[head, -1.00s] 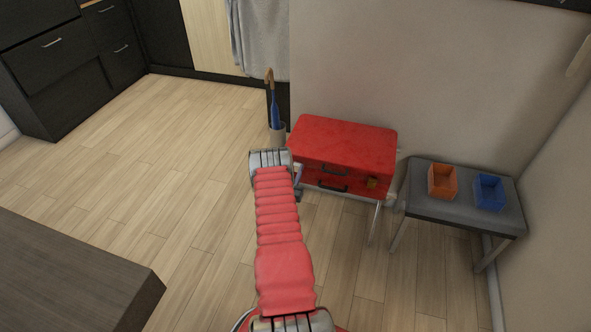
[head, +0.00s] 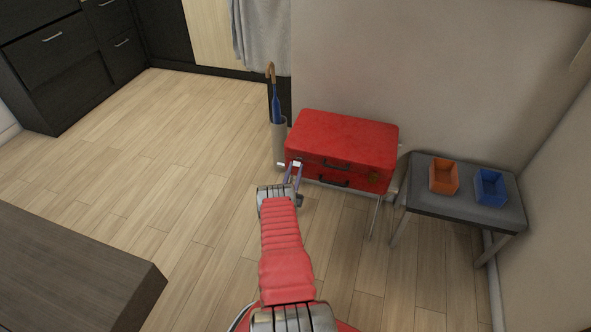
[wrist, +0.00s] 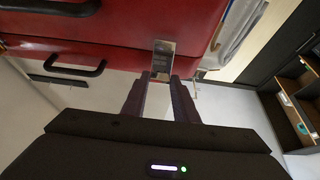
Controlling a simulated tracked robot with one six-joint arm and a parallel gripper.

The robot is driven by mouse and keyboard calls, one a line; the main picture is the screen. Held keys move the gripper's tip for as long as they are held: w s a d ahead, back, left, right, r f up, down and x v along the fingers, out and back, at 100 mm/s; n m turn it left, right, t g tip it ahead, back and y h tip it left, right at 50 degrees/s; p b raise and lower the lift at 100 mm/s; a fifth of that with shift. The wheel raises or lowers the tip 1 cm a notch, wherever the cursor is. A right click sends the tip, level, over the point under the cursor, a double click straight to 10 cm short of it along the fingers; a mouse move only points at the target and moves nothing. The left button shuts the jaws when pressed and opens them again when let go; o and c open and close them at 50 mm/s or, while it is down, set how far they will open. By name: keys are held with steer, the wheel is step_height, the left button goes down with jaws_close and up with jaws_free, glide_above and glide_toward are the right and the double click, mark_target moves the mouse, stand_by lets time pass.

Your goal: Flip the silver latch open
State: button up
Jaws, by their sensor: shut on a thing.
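The silver latch (wrist: 163,54) is on the front of the red suitcase (head: 346,137), near its left end in the head view. In the wrist view it sits at the top centre, between the tips of my gripper (wrist: 160,80). My gripper also shows in the head view (head: 294,166), reaching up to the suitcase's left front. The fingers are shut on the latch, which stands roughly upright against the case in the wrist view. My fingers hide its lower end.
The suitcase rests on a stand with thin metal legs. An umbrella holder (head: 279,145) stands close on its left. A grey bench (head: 447,203) with an orange tray (head: 444,178) and a blue tray (head: 490,188) is to the right. A dark countertop (head: 75,270) fills the lower left.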

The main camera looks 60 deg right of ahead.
steer(key=shift+w+a+f+h, duration=0.15)
steer(key=shift+a+f+h, duration=0.1)
steer(key=shift+h, duration=0.25)
stand_by(0.4)
steer(key=o, duration=1.1)
steer(key=shift+d, duration=0.1)
steer(key=shift+c, duration=0.2)
steer(key=v, duration=1.4)
steer(key=shift+d, duration=0.1)
